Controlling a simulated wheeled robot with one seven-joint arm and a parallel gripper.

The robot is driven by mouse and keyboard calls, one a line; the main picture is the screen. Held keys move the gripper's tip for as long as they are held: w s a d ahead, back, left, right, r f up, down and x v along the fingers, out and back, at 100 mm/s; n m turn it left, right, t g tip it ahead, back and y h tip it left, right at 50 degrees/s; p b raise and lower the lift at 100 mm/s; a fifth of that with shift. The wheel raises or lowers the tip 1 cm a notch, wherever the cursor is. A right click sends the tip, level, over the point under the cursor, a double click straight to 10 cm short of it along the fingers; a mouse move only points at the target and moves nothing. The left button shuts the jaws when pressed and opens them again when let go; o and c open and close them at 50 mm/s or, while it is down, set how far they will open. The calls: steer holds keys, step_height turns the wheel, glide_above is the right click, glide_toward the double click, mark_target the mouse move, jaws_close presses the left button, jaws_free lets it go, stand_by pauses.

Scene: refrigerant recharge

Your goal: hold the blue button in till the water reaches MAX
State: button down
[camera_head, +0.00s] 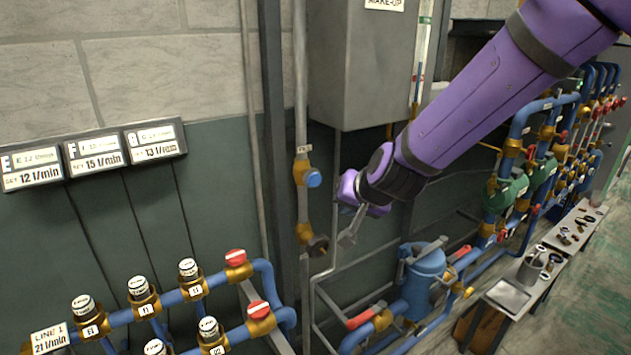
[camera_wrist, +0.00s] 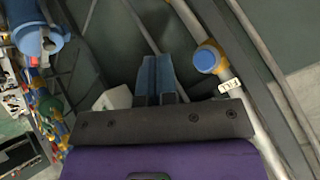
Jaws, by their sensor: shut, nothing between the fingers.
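The blue button (camera_head: 313,178) is a round cap on a brass fitting on a thin grey vertical pipe. It also shows in the wrist view (camera_wrist: 207,61), right of my fingers, beside a white tag reading FILL. My gripper (camera_head: 347,238) is shut and empty, to the right of and lower than the button in the head view, apart from it. Its fingers also show in the wrist view (camera_wrist: 157,72). The grey MAKE-UP tank (camera_head: 360,65) hangs above. A thin sight tube (camera_head: 420,65) with red marks runs along its right side; the water level is too small to tell.
Blue pipes with brass valves and red caps (camera_head: 235,257) stand at lower left. A blue strainer pot (camera_head: 425,280) is below my arm. A bench with tools (camera_head: 560,240) stands at right.

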mark_target(313, 179)
steer(key=w+a, duration=0.5)
steer(key=w, duration=0.2)
steer(key=shift+w, duration=0.15)
stand_by(0.4)
stand_by(2.0)
steer(key=shift+w+a, duration=0.2)
steer(key=shift+w, duration=0.1)
steer(key=shift+w+a, duration=0.3)
steer(key=shift+w, duration=0.15)
stand_by(4.0)
